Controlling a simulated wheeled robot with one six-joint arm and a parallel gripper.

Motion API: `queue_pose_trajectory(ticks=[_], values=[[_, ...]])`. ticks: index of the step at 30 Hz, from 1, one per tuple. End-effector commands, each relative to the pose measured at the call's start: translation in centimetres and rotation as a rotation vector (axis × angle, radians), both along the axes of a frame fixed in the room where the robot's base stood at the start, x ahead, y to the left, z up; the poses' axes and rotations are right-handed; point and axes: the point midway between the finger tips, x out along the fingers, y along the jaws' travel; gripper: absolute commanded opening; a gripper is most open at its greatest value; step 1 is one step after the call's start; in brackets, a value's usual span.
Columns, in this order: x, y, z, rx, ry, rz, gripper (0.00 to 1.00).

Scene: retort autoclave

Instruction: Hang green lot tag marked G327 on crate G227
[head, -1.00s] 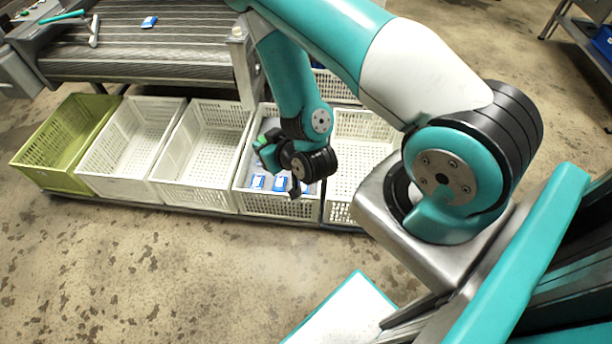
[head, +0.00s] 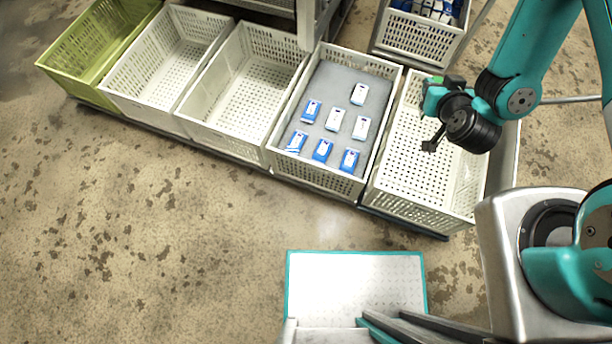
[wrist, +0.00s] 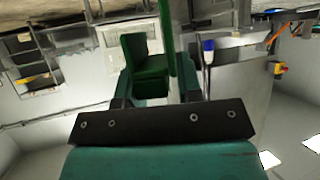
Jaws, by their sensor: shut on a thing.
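My gripper (wrist: 152,88) is shut on a green tag (wrist: 143,58) in the wrist view. No marking on the tag is readable. In the head view my gripper (head: 432,98) is over the rightmost white crate (head: 470,205) of the row, with a bit of green (head: 455,82) at its end. To its left stands a white crate (head: 318,176) with a grey liner and several blue-and-white packs. Two empty white crates (head: 212,125) (head: 150,100) and an olive-green crate (head: 75,65) follow further left. No crate number is readable, so I cannot tell which is G227.
Another white crate (head: 415,38) with blue-and-white packs stands behind the row. A metal post (head: 306,25) rises behind the middle crates. A white step plate with a teal edge (head: 355,280) lies in front. The concrete floor (head: 150,220) before the row is clear.

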Motion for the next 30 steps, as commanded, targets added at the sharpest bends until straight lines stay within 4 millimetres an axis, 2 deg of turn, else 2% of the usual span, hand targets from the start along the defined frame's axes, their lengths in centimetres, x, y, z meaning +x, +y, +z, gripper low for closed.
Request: queue_pose_trajectory(ticks=[1, 18, 24, 30], values=[[0.3, -0.4, -3.9, -0.001, 0.0, -0.01, 0.0], [3.7, -1.6, -23.4, 0.006, 0.009, -0.016, 0.0], [5.0, -1.9, -29.5, 0.01, -0.001, -0.005, 0.0], [5.9, -2.2, -33.3, 0.013, -0.012, 0.007, 0.0]])
